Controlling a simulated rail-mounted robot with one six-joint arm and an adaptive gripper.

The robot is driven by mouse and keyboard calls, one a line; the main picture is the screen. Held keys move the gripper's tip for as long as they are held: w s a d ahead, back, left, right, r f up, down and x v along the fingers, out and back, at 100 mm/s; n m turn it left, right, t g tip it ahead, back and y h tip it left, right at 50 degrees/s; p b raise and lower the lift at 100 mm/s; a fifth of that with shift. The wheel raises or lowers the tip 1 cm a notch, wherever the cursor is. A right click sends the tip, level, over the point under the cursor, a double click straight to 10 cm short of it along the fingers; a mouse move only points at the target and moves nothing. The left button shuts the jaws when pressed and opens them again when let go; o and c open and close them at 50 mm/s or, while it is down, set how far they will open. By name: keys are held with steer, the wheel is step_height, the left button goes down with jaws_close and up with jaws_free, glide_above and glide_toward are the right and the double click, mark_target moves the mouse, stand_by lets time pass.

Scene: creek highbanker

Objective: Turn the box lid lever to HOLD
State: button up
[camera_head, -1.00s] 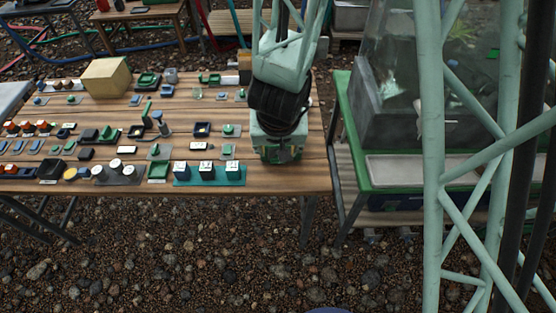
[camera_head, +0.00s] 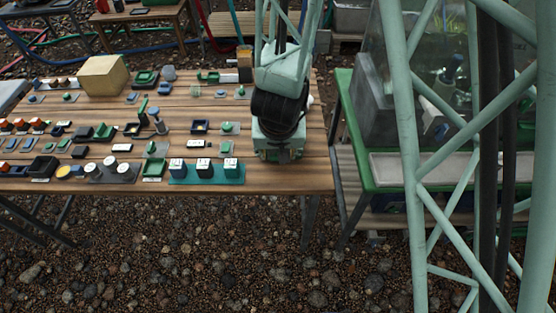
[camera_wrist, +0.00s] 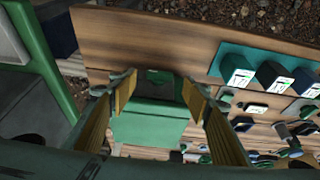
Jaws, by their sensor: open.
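My gripper (camera_wrist: 160,96) is open in the wrist view, with its two yellow-padded fingers apart. A pale green block (camera_wrist: 150,126) shows between and beyond the fingers, with a darker green part (camera_wrist: 160,77) at its edge toward the table edge. It may be the box with the lid lever, but I cannot make out a lever or a HOLD mark. I cannot tell whether the fingers touch it. In the head view my gripper (camera_head: 278,152) is low over the right end of the wooden table (camera_head: 300,179), and my arm hides what is under it.
A teal plate (camera_head: 180,182) with three white-topped switches lies left of my gripper. Many small fixtures cover the table, with a tan box (camera_head: 104,75) at the back left. A green-framed stand (camera_head: 372,189) is right of the table, across a narrow gap.

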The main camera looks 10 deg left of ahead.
steer(key=shift+b+x, duration=1.45)
steer(key=shift+x, duration=1.5)
steer(key=shift+w, duration=0.1)
steer(key=shift+c, duration=0.5)
steer(key=c, duration=0.7)
